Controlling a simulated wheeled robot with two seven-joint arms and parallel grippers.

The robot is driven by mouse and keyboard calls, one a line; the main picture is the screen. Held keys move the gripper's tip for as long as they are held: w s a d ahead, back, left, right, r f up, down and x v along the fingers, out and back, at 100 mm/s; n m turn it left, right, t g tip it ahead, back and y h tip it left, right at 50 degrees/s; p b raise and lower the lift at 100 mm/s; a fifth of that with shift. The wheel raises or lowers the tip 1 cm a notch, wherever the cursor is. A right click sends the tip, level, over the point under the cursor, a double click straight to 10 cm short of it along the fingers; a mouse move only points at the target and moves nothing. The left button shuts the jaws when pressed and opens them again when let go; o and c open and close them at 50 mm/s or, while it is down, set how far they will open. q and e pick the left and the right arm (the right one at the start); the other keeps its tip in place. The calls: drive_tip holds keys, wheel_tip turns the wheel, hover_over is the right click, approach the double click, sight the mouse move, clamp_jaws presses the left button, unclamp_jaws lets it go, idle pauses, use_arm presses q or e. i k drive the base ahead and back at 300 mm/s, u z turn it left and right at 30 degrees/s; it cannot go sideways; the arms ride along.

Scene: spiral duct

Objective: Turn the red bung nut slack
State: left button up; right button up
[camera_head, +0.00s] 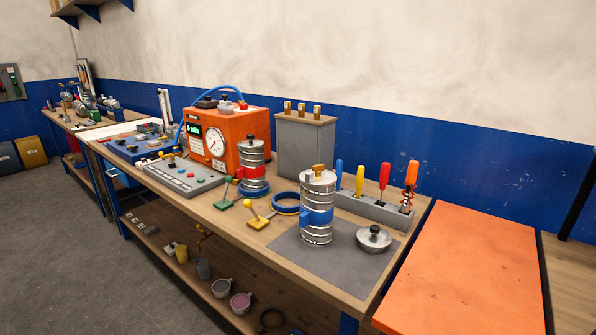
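A short silver ribbed duct piece (252,157) stands upright on the bench in front of the orange box. A red band with a small block (251,173) wraps its middle, and it has a dark knob on top. I cannot tell whether this red part is the bung nut. A taller silver ribbed duct (317,195) with a blue band (316,217) and a brass piece on top (319,171) stands upright on a grey mat. Neither of my grippers is in view.
A tool rack (372,210) and round silver lid (373,239) are at right. The grey mat's front (330,270) is clear.

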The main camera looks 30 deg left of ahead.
sight(318, 169)
drive_tip(key=z, duration=1.4)
drive_tip(key=i, duration=1.15)
drive_tip(key=u, duration=1.75)
